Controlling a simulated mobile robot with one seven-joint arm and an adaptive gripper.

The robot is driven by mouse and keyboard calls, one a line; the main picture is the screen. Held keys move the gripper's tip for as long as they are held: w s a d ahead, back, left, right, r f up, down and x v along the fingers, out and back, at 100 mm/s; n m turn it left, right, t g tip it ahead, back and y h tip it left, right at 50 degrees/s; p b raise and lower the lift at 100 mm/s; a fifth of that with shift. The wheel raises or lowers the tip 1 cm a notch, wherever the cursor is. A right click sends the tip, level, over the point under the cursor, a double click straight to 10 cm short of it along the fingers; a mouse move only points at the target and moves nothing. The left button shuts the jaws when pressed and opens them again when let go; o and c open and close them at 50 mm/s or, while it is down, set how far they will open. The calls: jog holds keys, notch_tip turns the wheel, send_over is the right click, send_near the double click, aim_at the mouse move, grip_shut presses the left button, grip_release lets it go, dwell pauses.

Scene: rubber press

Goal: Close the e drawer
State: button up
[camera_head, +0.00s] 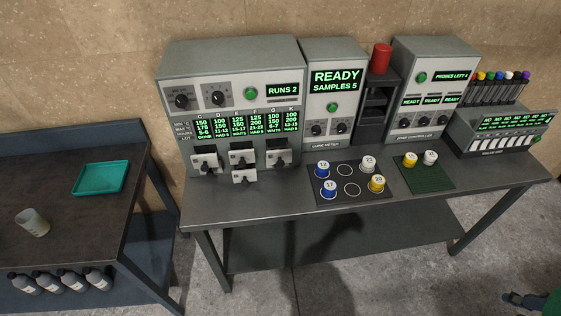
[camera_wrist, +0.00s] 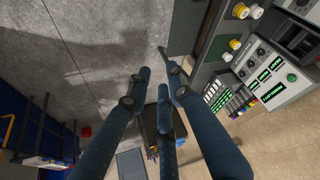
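The grey press cabinet (camera_head: 230,92) stands at the left of the bench, with a green RUNS 2 display and lettered columns. Below its displays are several small white-fronted drawers with dark handles: a left one (camera_head: 204,162), an upper middle one (camera_head: 242,157), a right one (camera_head: 279,157) and a lower middle one (camera_head: 244,176). The lower middle one appears to stick out. Drawer letters are too small to read, so I cannot tell which is e. My gripper (camera_wrist: 158,78) shows blue fingers spread apart and empty, pointing toward the floor, away from the drawers.
A side table (camera_head: 60,190) holds a teal tray (camera_head: 101,176). Floor in front is open.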

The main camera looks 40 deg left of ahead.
jog(key=shift+w+a+f, duration=0.1)
jog(key=shift+w+a, duration=0.1)
jog(key=shift+w, duration=0.05)
grip_shut()
jog(key=w+a+f+m+t+y, duration=0.1)
jog(key=w+a+f, duration=0.2)
jog(key=w+a, duration=0.35)
jog(key=w+a+f+m+y, duration=0.2)
jog(key=w+a, duration=0.1)
jog(key=a, duration=0.7)
jog(key=w+a+f+m+t+y, duration=0.1)
jog(key=w+a+f, duration=0.2)
jog(key=w+a, duration=0.35)
jog(key=s+a+f+m+y, duration=0.1)
jog(key=a+f, duration=0.3)
jog(key=a, duration=0.5)
jog(key=s+a+f+m+y, duration=0.2)
jog(key=s+a+f, duration=0.2)
jog(key=a, duration=0.5)
jog(key=s+a+f+m+y, duration=0.1)
jog(key=s+a+f+y, duration=0.1)
jog(key=a+f, duration=0.3)
jog(key=s+a, duration=0.1)
jog(key=a, duration=0.3)
jog(key=shift+s+m+t, duration=0.2)
jog(key=shift+m+t, duration=0.1)
jog(key=shift+w+a+f, duration=0.1)
